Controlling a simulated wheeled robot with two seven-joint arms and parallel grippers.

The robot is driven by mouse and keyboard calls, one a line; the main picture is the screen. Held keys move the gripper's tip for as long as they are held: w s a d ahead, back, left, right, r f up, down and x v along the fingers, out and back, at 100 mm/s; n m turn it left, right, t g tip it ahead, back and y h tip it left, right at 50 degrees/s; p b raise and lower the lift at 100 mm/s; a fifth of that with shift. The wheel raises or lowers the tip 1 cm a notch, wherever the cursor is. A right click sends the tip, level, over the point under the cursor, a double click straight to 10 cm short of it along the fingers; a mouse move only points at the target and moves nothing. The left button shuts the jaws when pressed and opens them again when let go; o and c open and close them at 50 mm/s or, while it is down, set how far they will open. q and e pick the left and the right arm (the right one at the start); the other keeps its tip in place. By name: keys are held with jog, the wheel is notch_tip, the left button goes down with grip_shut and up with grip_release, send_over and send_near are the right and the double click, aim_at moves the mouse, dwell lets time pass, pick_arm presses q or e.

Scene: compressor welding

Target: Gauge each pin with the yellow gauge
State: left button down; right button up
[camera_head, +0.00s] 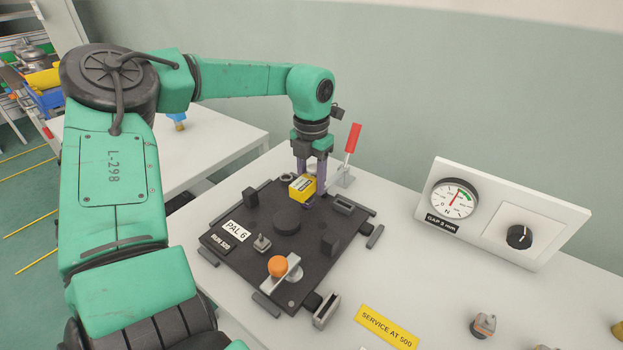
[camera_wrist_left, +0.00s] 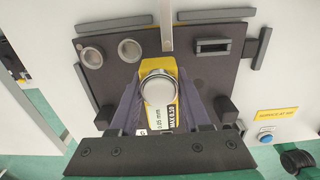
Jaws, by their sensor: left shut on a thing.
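My left gripper (camera_head: 312,188) is shut on the yellow gauge (camera_head: 301,189) over the far corner of a dark plate labelled PAL 6 (camera_head: 225,255). In the left wrist view the gauge (camera_wrist_left: 190,103) sits between the purple fingers of the gripper (camera_wrist_left: 160,105), with "0.05 mm" and "MAX 0.10" on its label. A round silver piece (camera_wrist_left: 158,87) covers part of it. Two round metal rings (camera_wrist_left: 93,57) show on the plate. Whether the gauge touches a pin cannot be told. My right gripper is not in view.
The plate also carries a black disc (camera_head: 287,222), a small grey part (camera_head: 262,243) and an orange knob (camera_head: 278,266). A red-handled lever (camera_head: 352,138) stands behind. A dial panel (camera_head: 487,220) and a yellow service sign (camera_head: 387,327) are to the right.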

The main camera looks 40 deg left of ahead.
pick_arm(q)
jog(key=shift+c, duration=1.4)
grip_release()
notch_tip(320, 180, up, 15)
jog(key=p, duration=0.1)
jog(key=shift+f, duration=0.15)
